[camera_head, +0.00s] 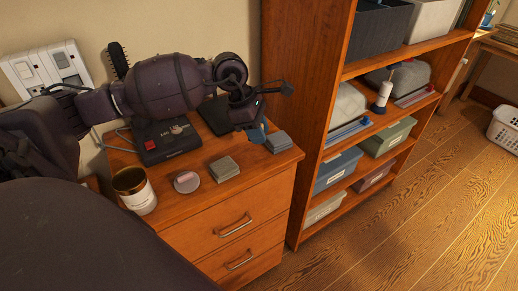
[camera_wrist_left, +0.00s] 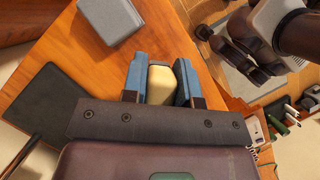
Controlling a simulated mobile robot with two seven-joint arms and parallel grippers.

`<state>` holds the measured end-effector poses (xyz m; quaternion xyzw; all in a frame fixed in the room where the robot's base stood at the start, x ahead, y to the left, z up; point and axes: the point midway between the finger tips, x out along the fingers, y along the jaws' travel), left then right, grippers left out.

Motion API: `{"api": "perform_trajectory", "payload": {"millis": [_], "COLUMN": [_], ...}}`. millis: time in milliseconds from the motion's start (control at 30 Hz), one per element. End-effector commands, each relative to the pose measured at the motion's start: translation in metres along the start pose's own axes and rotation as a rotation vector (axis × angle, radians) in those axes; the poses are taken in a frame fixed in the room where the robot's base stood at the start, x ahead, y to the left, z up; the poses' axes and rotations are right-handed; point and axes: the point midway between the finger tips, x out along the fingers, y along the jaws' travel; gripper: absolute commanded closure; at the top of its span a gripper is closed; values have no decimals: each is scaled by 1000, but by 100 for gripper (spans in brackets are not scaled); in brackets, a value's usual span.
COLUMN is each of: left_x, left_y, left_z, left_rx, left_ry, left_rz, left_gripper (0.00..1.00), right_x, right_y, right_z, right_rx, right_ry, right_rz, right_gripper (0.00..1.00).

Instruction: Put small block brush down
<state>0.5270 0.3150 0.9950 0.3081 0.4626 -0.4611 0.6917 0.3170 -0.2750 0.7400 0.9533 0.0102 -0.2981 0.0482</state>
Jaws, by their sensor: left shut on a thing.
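My left gripper (camera_head: 257,131) reaches over the back right part of the wooden nightstand (camera_head: 235,200). In the left wrist view its blue fingers (camera_wrist_left: 160,82) are shut on a small cream block (camera_wrist_left: 160,85), which I take to be the small block brush. In the head view the gripper and arm hide the block. The wooden top (camera_wrist_left: 85,60) lies below it in the wrist view. I cannot tell whether the block touches the top. My right gripper is in neither view.
Grey stacked blocks (camera_head: 278,142), another grey stack (camera_head: 224,169), a round tin (camera_head: 186,182), a candle jar (camera_head: 134,190) and a black box (camera_head: 168,140) stand on the nightstand. A tall wooden shelf (camera_head: 310,110) rises close to its right. The top's front right has bare wood.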

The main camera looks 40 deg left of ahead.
Motion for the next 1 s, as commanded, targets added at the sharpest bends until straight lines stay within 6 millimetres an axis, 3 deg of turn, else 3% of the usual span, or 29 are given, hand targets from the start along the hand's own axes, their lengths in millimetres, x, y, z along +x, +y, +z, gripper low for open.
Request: {"api": "perform_trajectory", "payload": {"millis": [233,533,967,1000], "left_x": [14,54,60,60], "left_y": [0,0,0,0], "left_z": [-6,-22,-25,-25], "left_rx": [0,-1,1,1], "left_ry": [-1,-1,0,0], "left_rz": [-2,-2,-1,0], "left_gripper": [95,95,95,70], "right_x": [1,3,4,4], "right_y": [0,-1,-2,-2], "right_z": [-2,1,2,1], "right_rx": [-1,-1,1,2], "right_ry": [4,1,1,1], "right_rz": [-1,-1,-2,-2], "right_gripper": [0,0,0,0]}}
